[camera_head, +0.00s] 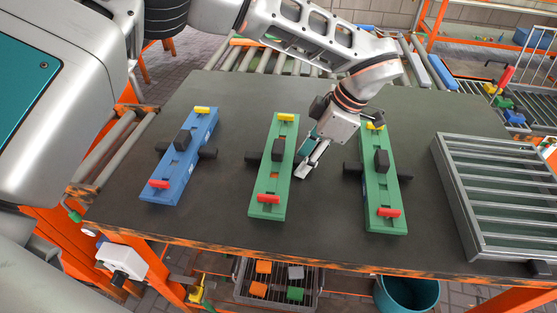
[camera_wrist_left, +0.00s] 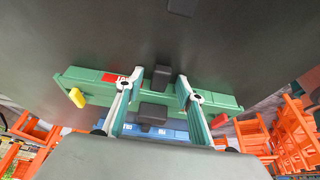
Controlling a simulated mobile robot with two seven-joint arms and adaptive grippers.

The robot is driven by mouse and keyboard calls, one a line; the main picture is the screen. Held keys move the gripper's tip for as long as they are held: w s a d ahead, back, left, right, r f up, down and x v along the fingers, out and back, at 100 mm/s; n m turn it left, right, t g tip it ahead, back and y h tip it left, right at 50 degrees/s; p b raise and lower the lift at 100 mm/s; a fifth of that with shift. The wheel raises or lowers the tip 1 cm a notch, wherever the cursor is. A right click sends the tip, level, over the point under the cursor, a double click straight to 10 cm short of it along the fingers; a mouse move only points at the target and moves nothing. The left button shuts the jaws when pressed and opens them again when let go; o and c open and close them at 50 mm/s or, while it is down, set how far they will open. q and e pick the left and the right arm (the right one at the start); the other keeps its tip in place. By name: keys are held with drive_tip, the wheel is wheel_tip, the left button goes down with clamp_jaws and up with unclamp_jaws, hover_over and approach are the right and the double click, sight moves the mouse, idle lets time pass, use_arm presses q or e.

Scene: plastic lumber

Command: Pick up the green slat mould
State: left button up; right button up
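A green slat mould (camera_head: 272,170) lies in the middle of the dark table, with a yellow and a red end piece, a black top block and black side pegs. A second green slat mould (camera_head: 382,185) lies to its right. My left gripper (camera_head: 305,170) is at the right side of the middle mould. In the left wrist view the fingers (camera_wrist_left: 160,80) are apart, with a black side peg (camera_wrist_left: 162,74) between them and the green mould (camera_wrist_left: 90,87) behind it. I see no finger touching the peg. The right gripper is not in view.
A blue mould (camera_head: 182,160) lies on the left of the table. A grey slatted metal frame (camera_head: 463,215) lies at the right edge. A crate with coloured blocks (camera_head: 275,287) and a teal bucket (camera_head: 405,295) are below the front edge. Rollers (camera_head: 285,62) run behind the table.

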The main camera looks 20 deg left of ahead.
use_arm(q)
clamp_jaws()
drive_tip(key=shift+r, duration=0.1)
